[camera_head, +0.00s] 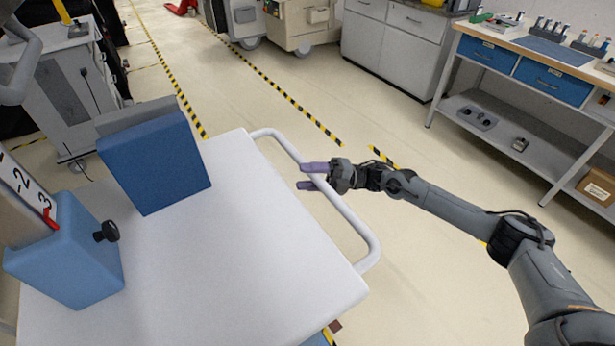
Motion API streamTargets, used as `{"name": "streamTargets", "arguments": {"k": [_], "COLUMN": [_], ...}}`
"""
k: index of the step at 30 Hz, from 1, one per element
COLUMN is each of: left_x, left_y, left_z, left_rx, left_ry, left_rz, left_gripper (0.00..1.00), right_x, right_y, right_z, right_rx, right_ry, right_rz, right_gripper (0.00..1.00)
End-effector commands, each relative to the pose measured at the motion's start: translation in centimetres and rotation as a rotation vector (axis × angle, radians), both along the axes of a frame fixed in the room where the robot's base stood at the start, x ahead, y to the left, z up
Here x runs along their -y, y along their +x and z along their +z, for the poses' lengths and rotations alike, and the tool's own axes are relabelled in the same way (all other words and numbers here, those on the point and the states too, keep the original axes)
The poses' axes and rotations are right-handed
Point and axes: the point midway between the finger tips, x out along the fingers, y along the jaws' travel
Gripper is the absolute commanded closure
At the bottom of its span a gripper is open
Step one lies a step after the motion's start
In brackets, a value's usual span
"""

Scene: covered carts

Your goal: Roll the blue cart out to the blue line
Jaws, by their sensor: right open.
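A white-topped cart (235,255) fills the lower left, with a white tubular handle (345,220) along its right side. A little blue shows below its front right corner; I cannot tell whether this is the blue cart. My right gripper (303,176) is open, its two purple fingers apart and pointing left at the handle's far part. The fingers overlap the handle in the picture; I cannot tell whether they touch it. My left gripper is out of view. No blue line shows on the floor.
A dark blue box (157,165) and a light blue block (68,262) with a black knob stand on the top. Yellow-black tape (290,100) crosses the floor. A workbench (520,40) stands at right, grey cabinets (395,45) behind. Floor between is clear.

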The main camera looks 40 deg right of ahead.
Motion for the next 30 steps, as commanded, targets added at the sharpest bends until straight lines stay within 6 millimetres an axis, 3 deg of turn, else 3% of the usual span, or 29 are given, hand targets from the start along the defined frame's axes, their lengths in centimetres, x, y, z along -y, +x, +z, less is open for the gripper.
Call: {"name": "streamTargets", "arguments": {"k": [11, 21, 30], "left_x": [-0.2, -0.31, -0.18], "left_y": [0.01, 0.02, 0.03], "left_z": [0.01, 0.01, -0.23], "left_rx": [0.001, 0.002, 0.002], "left_ry": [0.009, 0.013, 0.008], "left_rz": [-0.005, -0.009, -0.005], "left_gripper": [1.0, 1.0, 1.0], "right_x": [-0.4, -0.37, -0.18], "right_y": [0.21, 0.21, 0.19], "right_z": [0.12, 0.12, 0.0], "right_rx": [0.0, 0.0, 0.0], "right_ry": [0.0, 0.0, -0.001], "right_rz": [0.0, 0.0, 0.0], "right_gripper": [0.47, 0.98, 1.0]}}
